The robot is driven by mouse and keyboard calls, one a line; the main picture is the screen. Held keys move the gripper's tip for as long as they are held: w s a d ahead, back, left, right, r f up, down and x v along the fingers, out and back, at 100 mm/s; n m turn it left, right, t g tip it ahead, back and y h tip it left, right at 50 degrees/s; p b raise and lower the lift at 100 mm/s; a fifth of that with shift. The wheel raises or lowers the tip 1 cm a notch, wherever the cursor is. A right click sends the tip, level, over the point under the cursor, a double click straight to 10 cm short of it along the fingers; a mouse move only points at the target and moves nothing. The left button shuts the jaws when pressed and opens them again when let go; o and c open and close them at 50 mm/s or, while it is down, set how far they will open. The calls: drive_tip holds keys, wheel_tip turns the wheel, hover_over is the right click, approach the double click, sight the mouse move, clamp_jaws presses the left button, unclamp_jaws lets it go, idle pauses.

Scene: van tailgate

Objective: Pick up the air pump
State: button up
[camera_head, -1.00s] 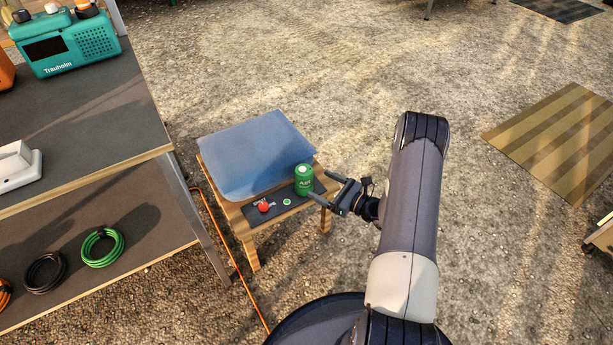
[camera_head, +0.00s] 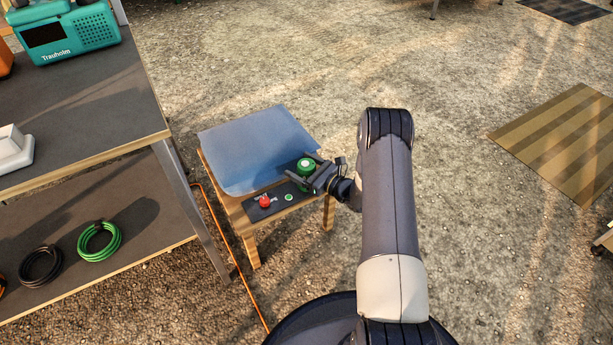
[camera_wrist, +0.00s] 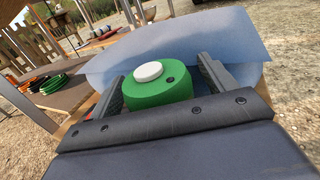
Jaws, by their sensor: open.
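The air pump is taken to be the green cylinder (camera_head: 306,166) with a white cap, standing upright at the right end of a dark strip on a small wooden stool. In the wrist view the green cylinder (camera_wrist: 158,87) sits between my two open fingers. My gripper (camera_head: 304,170) is open around it, one finger on each side, with a small gap visible at the right finger. In the head view the fingers hide part of its lower side. The wrist view also shows my gripper (camera_wrist: 160,85).
A blue translucent sheet (camera_head: 250,145) covers the back of the stool (camera_head: 247,243). A red knob (camera_head: 265,201) and a small green button (camera_head: 289,198) are on the dark strip. A shelf unit (camera_head: 100,150) stands at left. An orange cable (camera_head: 213,225) runs along the ground.

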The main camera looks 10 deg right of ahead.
drive_tip(key=shift+c, duration=0.2)
drive_tip(key=c, duration=1.2)
drive_tip(key=shift+r, duration=0.1)
drive_tip(key=shift+c, duration=0.6)
